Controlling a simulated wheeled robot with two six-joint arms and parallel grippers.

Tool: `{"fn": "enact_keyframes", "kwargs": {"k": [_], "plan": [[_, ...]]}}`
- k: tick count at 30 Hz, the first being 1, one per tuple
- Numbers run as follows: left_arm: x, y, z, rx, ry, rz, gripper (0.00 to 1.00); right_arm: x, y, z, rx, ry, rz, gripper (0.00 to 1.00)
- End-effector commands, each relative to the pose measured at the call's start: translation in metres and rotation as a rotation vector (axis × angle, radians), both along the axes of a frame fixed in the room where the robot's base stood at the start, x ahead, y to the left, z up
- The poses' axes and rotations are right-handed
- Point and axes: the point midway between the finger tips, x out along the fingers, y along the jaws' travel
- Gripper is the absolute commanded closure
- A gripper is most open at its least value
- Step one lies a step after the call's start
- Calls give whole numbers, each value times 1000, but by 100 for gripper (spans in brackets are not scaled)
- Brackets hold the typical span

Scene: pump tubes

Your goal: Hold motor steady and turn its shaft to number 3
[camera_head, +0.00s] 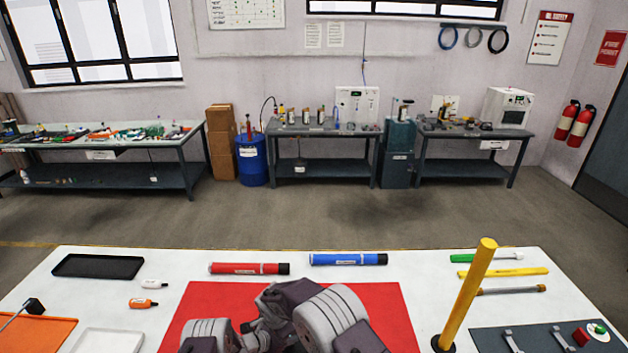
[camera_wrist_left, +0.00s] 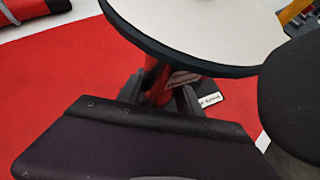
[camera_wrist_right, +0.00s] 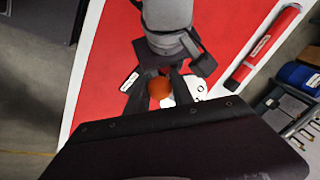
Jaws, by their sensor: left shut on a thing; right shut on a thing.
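A red body with a white label, which looks like the motor (camera_wrist_left: 152,78), stands between my left gripper's fingers (camera_wrist_left: 158,97) in the left wrist view. My left gripper is shut on it, over the red mat (camera_head: 190,303). In the right wrist view, my right gripper (camera_wrist_right: 160,92) is shut on a round orange-brown piece (camera_wrist_right: 159,88), which looks like the shaft's knob. A white piece with dark marks (camera_wrist_right: 198,86) shows beside the knob, partly hidden; I cannot read a number there. In the head view my arms hide the motor.
A red marker (camera_head: 248,268) and a blue marker (camera_head: 347,259) lie behind the mat. A yellow upright rod (camera_head: 468,290) stands at the right, near a dark control panel (camera_head: 545,340). A black tray (camera_head: 98,267) lies at the left.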

Motion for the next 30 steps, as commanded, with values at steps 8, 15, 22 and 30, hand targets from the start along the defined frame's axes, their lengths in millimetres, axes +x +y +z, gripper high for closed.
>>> {"fn": "enact_keyframes", "kwargs": {"k": [8, 15, 22, 30], "plan": [[2, 0, 2, -2, -4, 0, 100, 1, 7, -1, -1, 1, -87, 100], [1, -1, 1, -1, -3, -1, 100, 2, 12, -1, 1, 2, -141, 100], [1, -2, 1, 0, -3, -4, 100, 2, 17, -1, 3, 1, -171, 100], [0, -3, 1, 2, -4, -8, 100, 6, 24, -1, 6, 1, -276, 100]]}}
